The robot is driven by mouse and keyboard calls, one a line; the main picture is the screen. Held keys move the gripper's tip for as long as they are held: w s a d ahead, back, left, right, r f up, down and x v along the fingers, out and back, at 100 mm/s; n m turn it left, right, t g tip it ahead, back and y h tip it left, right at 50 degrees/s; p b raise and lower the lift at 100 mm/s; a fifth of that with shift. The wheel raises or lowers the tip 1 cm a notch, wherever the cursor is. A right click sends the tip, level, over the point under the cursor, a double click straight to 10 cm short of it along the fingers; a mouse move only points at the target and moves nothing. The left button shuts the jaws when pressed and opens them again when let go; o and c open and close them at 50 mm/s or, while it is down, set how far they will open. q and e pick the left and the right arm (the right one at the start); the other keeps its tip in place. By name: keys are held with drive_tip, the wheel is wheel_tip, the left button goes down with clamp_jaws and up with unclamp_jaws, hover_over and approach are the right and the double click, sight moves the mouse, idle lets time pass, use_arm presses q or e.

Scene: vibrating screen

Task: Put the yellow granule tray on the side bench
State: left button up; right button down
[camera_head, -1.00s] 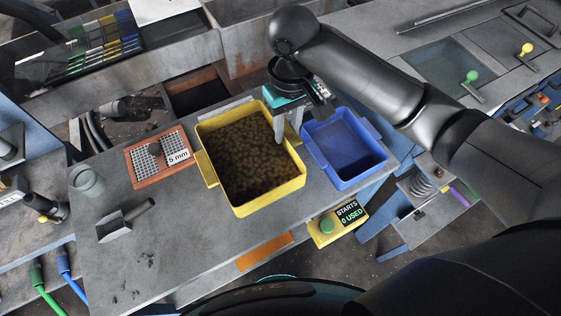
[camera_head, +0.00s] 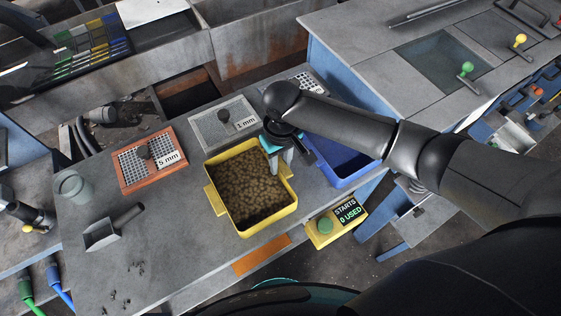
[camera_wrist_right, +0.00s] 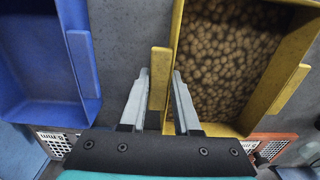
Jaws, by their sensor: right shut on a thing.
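The yellow granule tray (camera_head: 277,215), full of brown granules, is over the front middle of the grey bench (camera_head: 185,235); I cannot tell whether it touches the top. It also shows in the right wrist view (camera_wrist_right: 174,60). My right gripper (camera_head: 283,160) is at the tray's right side. In the wrist view its fingers (camera_wrist_right: 160,95) are shut on the yellow handle tab, with the granules to the right. My left gripper is not in view.
The blue tray (camera_head: 355,172) stands close on the right, partly under my arm. Behind are a 1 mm screen (camera_head: 208,130) and an orange-framed 5 mm screen (camera_head: 128,180). A scoop (camera_head: 102,234) and cup (camera_head: 72,185) lie left. A yellow start box (camera_head: 325,228) sits at the front right.

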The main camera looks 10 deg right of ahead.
drive_tip(key=shift+r, duration=0.1)
drive_tip(key=c, duration=0.6)
unclamp_jaws()
drive_tip(key=shift+c, duration=0.2)
wheel_tip(320, 180, up, 12)
drive_tip(key=p, duration=0.2)
